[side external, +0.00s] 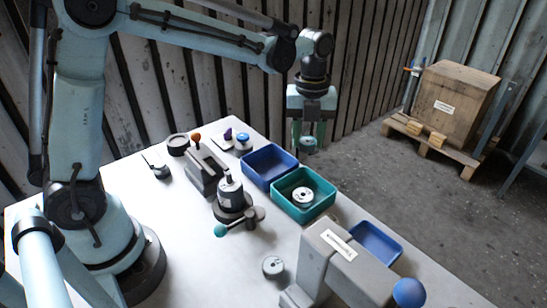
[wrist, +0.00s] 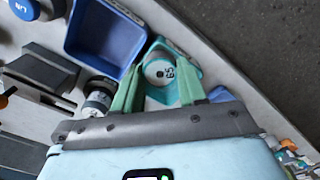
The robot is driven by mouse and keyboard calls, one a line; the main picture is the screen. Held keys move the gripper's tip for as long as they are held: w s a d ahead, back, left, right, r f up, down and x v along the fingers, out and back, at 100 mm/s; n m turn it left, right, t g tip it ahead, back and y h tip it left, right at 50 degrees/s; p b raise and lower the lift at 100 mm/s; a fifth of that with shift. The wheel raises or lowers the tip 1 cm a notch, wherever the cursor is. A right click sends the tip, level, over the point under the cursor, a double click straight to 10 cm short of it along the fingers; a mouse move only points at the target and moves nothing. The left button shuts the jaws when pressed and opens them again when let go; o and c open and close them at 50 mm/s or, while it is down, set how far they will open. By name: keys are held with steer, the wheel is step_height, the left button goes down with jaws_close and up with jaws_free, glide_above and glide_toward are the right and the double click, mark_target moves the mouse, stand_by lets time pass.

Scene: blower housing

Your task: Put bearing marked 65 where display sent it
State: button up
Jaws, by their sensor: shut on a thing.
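My gripper (side external: 309,138) is raised above the far edge of the table, over the trays. In the wrist view its two green fingers (wrist: 158,80) are shut on a pale round bearing (wrist: 158,70), whose face appears to read 65. The held bearing shows only as a small grey-green shape (side external: 308,146) in the side view. A teal tray (side external: 276,203) with a white ring-shaped bearing (side external: 302,195) in it stands below. The teal tray also shows behind the fingers in the wrist view (wrist: 190,62). A black display (wrist: 148,175) is cut off at the bottom there; its text is unreadable.
A blue tray (side external: 262,160) adjoins the teal one; another blue tray (side external: 375,243) stands front right. A loose bearing (side external: 273,266) lies on the table. A press with a teal-knobbed lever (side external: 233,205) and a grey fixture with a blue knob (side external: 409,292) are obstacles.

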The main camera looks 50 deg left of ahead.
steer(key=s+d+m, duration=0.2)
steer(key=s+d, duration=0.1)
steer(key=d, duration=0.8)
steer(key=s+d+m, duration=0.2)
steer(key=d+m, duration=0.1)
steer(key=d, duration=0.8)
steer(key=f, duration=0.9)
steer(key=shift+d+f, duration=0.2)
steer(key=shift+f, duration=0.05)
steer(key=shift+f, duration=0.15)
steer(key=o, duration=1.2)
steer(key=shift+c, duration=0.2)
